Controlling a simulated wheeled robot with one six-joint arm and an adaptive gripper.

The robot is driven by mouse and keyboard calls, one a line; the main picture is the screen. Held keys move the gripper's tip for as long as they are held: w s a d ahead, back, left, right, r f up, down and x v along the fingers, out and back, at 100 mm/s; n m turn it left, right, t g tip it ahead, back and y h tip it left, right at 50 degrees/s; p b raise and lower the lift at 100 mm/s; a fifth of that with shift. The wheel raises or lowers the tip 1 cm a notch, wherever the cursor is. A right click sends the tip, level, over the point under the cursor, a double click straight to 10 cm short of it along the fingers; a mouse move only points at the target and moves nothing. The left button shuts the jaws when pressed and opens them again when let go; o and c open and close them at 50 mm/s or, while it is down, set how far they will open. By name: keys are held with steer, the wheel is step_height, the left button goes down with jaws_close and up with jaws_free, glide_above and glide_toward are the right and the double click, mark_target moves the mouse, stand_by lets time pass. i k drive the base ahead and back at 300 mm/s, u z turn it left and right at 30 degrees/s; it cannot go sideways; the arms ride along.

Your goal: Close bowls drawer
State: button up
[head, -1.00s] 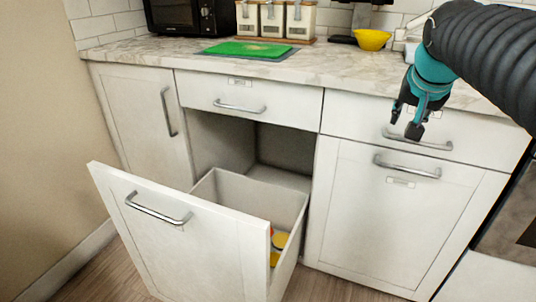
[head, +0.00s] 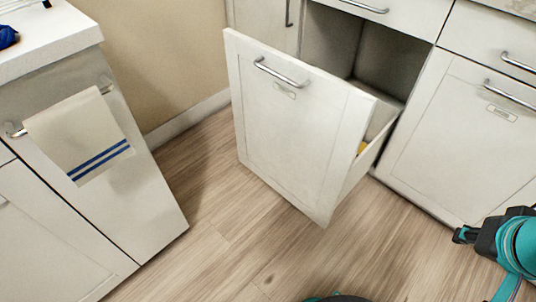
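The bowls drawer is the deep white drawer (head: 290,135) in the middle of the head view, pulled well out from the cabinet. It has a silver bar handle (head: 281,73) and a small label on its front. A bit of a yellow thing (head: 362,147) shows inside, mostly hidden by the front panel. My gripper (head: 462,236) is at the lower right edge, low in front of the right cabinet and apart from the drawer. Its dark fingers point left, and whether they are open cannot be made out.
A white counter unit (head: 150,190) with a striped towel (head: 80,138) stands on the left. A closed cabinet door (head: 470,140) is right of the drawer. Wood floor (head: 225,255) in front of the drawer is clear.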

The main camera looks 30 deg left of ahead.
mark_target(300, 127)
steer(key=u, duration=0.95)
steer(key=i, duration=0.8)
steer(key=u, duration=0.65)
